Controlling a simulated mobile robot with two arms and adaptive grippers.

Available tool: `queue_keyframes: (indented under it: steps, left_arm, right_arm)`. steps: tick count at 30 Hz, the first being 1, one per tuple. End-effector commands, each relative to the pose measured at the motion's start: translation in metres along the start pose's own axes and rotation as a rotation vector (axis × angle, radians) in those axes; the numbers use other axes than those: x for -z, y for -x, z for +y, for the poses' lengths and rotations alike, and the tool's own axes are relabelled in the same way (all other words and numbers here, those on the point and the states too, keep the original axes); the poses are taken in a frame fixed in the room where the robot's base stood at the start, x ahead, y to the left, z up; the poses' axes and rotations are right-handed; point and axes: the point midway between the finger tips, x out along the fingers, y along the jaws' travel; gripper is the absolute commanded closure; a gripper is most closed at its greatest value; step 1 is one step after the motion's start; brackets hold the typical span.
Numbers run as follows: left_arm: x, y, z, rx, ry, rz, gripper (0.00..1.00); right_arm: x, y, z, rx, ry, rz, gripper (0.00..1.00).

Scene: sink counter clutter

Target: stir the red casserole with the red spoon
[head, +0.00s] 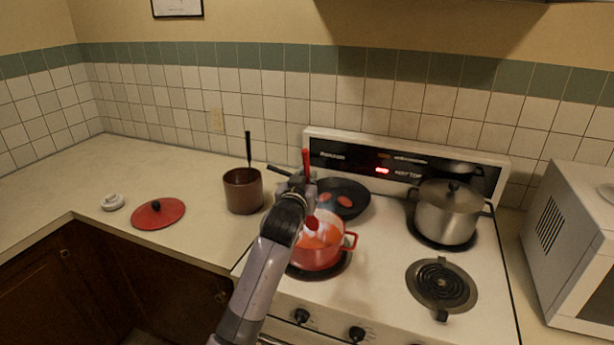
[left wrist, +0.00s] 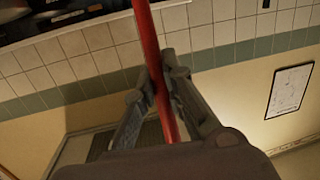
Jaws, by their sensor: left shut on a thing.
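The red casserole (head: 322,253) stands without its lid on the front left burner, with orange-red contents inside. My left gripper (head: 303,183) is above the casserole, at its back left in the head view. It is shut on the red spoon (head: 306,160), whose handle sticks up out of the jaws. In the left wrist view the red handle (left wrist: 150,45) runs between the two fingers (left wrist: 157,90). A red part below the gripper looks like the spoon's lower end; whether it touches the contents I cannot tell. My arm hides part of the casserole's left side. My right gripper is not in view.
A dark frying pan (head: 350,197) sits on the back left burner. A steel pot (head: 447,213) stands at the back right; the front right burner (head: 441,283) is bare. A brown pot (head: 243,191) and red lid (head: 158,213) are on the left counter. A microwave (head: 575,245) stands right.

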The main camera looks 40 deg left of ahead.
Motion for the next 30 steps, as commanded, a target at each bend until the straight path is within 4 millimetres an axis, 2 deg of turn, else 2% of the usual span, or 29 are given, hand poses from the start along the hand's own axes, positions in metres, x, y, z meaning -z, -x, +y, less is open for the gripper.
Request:
queue_keyframes:
  steps: [12,18,30]
  left_arm:
    - [-0.035,-0.01,0.0,0.0,0.001,0.0,1.0]
    - [-0.048,-0.015,0.0,0.001,0.0,0.0,1.0]
    - [-0.052,-0.016,0.0,0.0,0.0,0.001,1.0]
  right_arm:
    - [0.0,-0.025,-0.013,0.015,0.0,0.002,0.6]
    - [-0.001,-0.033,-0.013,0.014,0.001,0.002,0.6]
    - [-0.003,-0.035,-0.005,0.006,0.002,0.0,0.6]
